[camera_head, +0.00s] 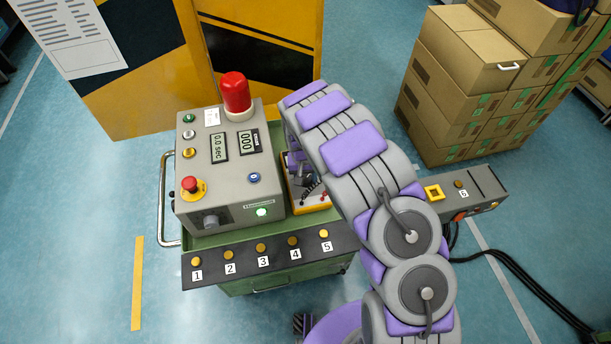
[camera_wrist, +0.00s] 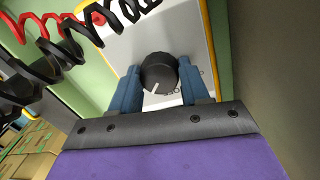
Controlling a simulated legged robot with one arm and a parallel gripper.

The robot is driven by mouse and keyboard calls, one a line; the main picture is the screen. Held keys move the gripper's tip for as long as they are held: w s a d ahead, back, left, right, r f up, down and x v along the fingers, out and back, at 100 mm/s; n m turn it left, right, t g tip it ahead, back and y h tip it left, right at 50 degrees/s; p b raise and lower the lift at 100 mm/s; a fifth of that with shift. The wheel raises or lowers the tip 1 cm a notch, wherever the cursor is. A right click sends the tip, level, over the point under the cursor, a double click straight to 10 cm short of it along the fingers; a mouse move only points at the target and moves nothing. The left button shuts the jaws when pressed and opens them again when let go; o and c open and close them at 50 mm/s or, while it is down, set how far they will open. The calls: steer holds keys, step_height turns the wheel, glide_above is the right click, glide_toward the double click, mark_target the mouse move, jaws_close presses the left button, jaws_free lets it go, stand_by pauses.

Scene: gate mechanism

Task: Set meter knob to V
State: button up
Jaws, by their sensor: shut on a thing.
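The meter (camera_head: 318,204) is a yellow-edged box on the green cart, mostly hidden by my arm in the head view. In the wrist view its pale grey face (camera_wrist: 196,30) carries a round black knob (camera_wrist: 159,68). A white mark on the knob points toward the lower left. My gripper (camera_wrist: 159,82) has a blue finger on each side of the knob and is shut on it. The lettering below the knob is partly covered by the knob and gripper, so I cannot tell which letter the mark points to.
Coiled red and black leads (camera_wrist: 75,30) hang close to the gripper's left in the wrist view. A grey control box (camera_head: 225,165) with a red lamp (camera_head: 236,92) stands left of the meter. Numbered buttons line the cart's front panel (camera_head: 277,257). Cardboard boxes (camera_head: 465,85) stand at right.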

steer(key=shift+s+f+m, duration=0.1)
steer(key=shift+s+m, duration=0.05)
steer(key=shift+m, duration=1.25)
steer(key=o, duration=1.1)
steer(key=shift+a, duration=0.1)
steer(key=shift+c, duration=0.2)
steer(key=shift+r, duration=0.2)
steer(key=shift+r, duration=0.3)
step_height(320, 180, up, 16)
steer(key=a+p, duration=0.1)
steer(key=p, duration=0.2)
steer(key=shift+w+r, duration=0.2)
steer(key=shift+w, duration=0.05)
